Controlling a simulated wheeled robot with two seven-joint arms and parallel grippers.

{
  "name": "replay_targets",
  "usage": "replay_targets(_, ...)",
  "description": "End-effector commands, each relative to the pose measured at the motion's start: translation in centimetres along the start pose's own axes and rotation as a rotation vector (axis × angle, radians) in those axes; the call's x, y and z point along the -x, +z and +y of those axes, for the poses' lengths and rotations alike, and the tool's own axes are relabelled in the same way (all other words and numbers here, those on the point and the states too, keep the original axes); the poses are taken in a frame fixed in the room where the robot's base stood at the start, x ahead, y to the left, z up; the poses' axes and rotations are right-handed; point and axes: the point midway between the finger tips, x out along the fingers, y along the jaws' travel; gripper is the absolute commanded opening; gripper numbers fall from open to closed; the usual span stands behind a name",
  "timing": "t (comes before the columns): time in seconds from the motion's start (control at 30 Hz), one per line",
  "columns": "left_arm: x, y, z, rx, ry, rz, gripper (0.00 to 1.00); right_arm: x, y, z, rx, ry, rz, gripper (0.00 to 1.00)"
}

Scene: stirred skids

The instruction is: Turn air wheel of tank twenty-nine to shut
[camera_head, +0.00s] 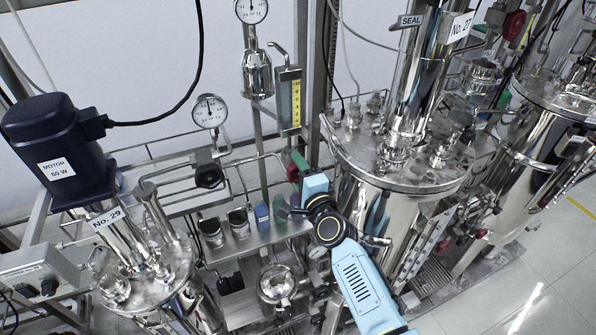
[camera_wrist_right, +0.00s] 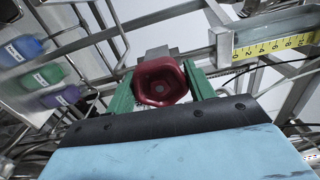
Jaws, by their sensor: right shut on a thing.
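Tank twenty-nine (camera_head: 150,270) is a shiny steel vessel at the lower left, with a plate reading No. 29 (camera_head: 108,219) and a dark blue motor (camera_head: 60,150) on top. A red wheel (camera_wrist_right: 160,82) sits on a steel fitting in the right wrist view. It also shows as a small red shape (camera_head: 299,160) in the head view. My right gripper (camera_wrist_right: 157,72) has its green fingers on either side of the wheel, shut on it. In the head view the gripper (camera_head: 296,168) is small and partly hidden by my wrist. No label naming the wheel is readable. My left gripper is out of view.
Tank No. 27 (camera_head: 400,175) stands close to the right of my right arm. A yellow scale (camera_wrist_right: 270,42) is right of the wheel. Blue (camera_head: 262,214) and green bottles stand on a shelf below. Gauges (camera_head: 209,111) and thin pipes crowd the frame behind. Open floor (camera_head: 550,280) lies lower right.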

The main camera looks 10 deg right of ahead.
Motion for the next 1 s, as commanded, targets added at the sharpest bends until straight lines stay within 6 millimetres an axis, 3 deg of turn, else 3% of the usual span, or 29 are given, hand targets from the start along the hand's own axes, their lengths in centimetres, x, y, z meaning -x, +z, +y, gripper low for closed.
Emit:
replay_targets(0.03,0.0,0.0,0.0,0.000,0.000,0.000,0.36,0.0,-0.1,0.0,-0.003,0.000,0.002,0.31)
replay_targets(0.07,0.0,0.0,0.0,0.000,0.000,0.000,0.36,0.0,-0.1,0.0,-0.003,0.000,0.002,0.55)
replay_targets(0.23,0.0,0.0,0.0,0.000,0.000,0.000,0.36,0.0,-0.1,0.1,-0.001,0.001,0.002,0.75)
replay_targets(0.53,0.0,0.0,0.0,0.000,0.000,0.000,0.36,0.2,-0.1,0.1,0.001,0.001,0.001,0.75)
replay_targets(0.67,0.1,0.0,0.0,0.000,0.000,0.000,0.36,1.2,0.0,0.1,0.001,0.002,0.001,0.75)
replay_targets(1.0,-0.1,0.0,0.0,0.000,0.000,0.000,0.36,8.0,-0.1,0.2,0.000,0.003,0.002,0.75)
